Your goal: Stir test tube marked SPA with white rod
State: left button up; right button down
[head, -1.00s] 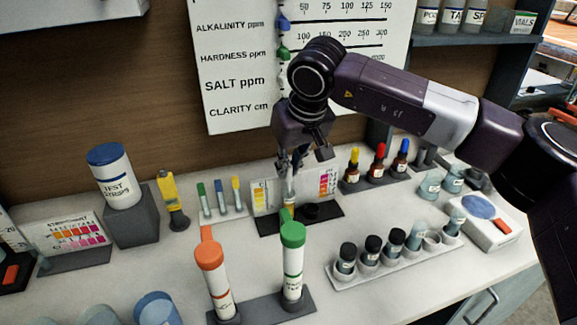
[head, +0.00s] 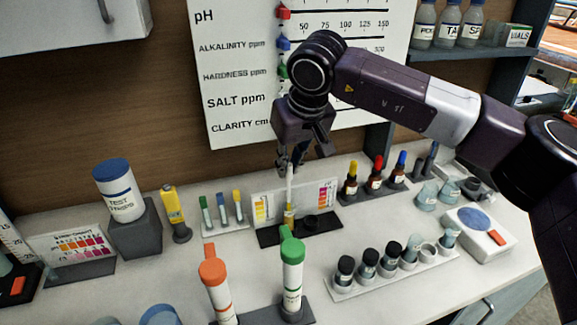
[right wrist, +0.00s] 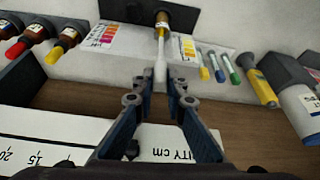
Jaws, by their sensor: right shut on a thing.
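My right gripper (head: 291,160) is shut on a thin white rod (head: 290,183), held nearly upright above the bench at the colour chart stand. In the right wrist view the rod (right wrist: 160,62) runs from between the fingertips (right wrist: 160,95) to a small tube with yellow liquid (right wrist: 161,31). This tube (head: 289,212) also shows in the head view, in front of the chart. The rod's lower end meets the tube's mouth; how deep it sits inside is unclear. No SPA mark is readable on the tube. My left gripper is out of view.
Orange-capped (head: 213,270) and green-capped (head: 292,262) tubes stand in front. Dropper bottles (head: 376,172) are to the right, and a row of black-capped vials (head: 368,262) is at front right. A wall board (head: 240,100) stands close behind the gripper.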

jog(key=shift+r+p, duration=1.85)
jog(key=shift+r, duration=1)
